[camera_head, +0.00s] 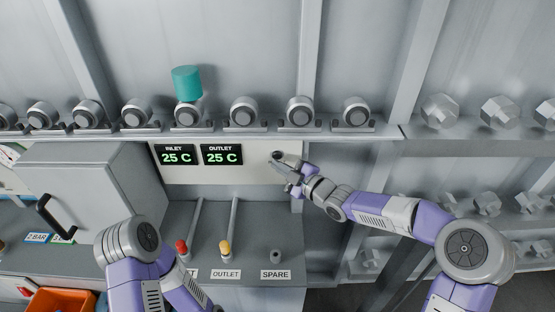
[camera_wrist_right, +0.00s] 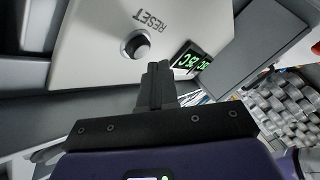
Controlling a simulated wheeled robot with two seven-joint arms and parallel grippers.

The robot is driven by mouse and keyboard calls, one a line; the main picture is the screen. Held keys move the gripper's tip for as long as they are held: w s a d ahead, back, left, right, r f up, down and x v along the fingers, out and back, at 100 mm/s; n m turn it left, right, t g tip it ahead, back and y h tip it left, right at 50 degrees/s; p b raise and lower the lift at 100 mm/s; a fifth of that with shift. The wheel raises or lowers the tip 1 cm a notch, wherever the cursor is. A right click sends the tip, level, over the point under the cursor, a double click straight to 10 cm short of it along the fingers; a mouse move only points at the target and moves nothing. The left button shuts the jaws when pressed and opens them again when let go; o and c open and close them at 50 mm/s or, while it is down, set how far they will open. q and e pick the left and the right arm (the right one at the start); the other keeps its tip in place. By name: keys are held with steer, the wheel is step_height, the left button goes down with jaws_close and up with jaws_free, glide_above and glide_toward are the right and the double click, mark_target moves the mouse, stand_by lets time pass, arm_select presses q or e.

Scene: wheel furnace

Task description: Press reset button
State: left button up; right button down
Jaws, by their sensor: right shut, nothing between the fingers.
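In the head view the button (camera_head: 277,155) shows as a small dark spot on the panel, right of the two displays. My right gripper (camera_head: 280,165) is at the panel just below the button. In the wrist view the fingers of the right gripper (camera_wrist_right: 158,72) are shut and empty, a little to the side of the button; I cannot tell how far they are from the panel. My left gripper is outside the view.
The INLET display (camera_head: 175,156) and OUTLET display (camera_head: 222,155) both read 25 C. Below stand a red-tipped lever (camera_head: 182,247), a yellow-tipped lever (camera_head: 225,248) and a SPARE stub (camera_head: 276,256). A teal cylinder (camera_head: 187,83) sits above a row of rollers. A grey cabinet (camera_head: 85,185) stands left.

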steer(key=s+b, duration=0.3)
steer(key=s, duration=0.3)
steer(key=shift+b, duration=0.4)
stand_by(0.6)
